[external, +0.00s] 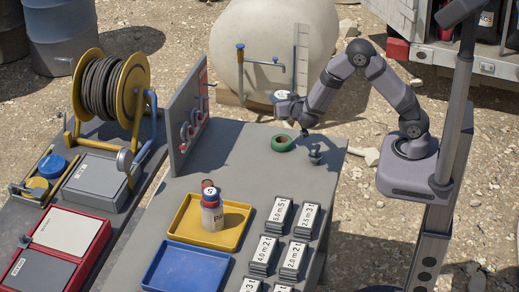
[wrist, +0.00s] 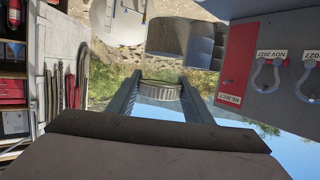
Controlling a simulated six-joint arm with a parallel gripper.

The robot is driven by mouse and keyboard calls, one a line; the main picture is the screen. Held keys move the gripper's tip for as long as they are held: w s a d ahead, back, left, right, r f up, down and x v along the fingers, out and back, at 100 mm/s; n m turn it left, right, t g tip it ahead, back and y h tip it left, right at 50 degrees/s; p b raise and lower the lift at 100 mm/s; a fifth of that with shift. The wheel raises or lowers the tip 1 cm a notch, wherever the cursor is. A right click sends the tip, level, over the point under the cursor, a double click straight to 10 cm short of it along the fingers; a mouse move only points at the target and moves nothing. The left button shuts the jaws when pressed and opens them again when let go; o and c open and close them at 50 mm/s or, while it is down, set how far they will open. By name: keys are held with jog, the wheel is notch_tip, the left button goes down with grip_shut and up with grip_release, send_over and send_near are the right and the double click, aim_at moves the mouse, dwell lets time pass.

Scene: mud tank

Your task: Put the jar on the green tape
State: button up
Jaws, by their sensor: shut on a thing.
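My gripper (external: 288,105) is raised above the far part of the grey bench. In the wrist view my gripper (wrist: 158,98) is shut on the jar (wrist: 160,92), a clear vessel with a ribbed metal lid, between its two fingers. In the external view the jar (external: 281,95) is small, and its lower part is hard to make out. The green tape (external: 283,143) is a roll lying flat on the bench, below my gripper and apart from the jar.
A small grey fitting (external: 315,154) stands right of the tape. An upright panel (external: 187,120) with shackles stands to the left. The bench around the tape's left is clear.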

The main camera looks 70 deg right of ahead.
jog(key=shift+f+p, duration=0.45)
jog(key=shift+f, duration=2.35)
jog(key=shift+f, duration=0.1)
jog(key=shift+f+p, duration=0.4)
jog(key=shift+f, duration=1.6)
jog(key=shift+f, duration=0.1)
jog(key=shift+f, duration=0.1)
jog(key=o, duration=1.5)
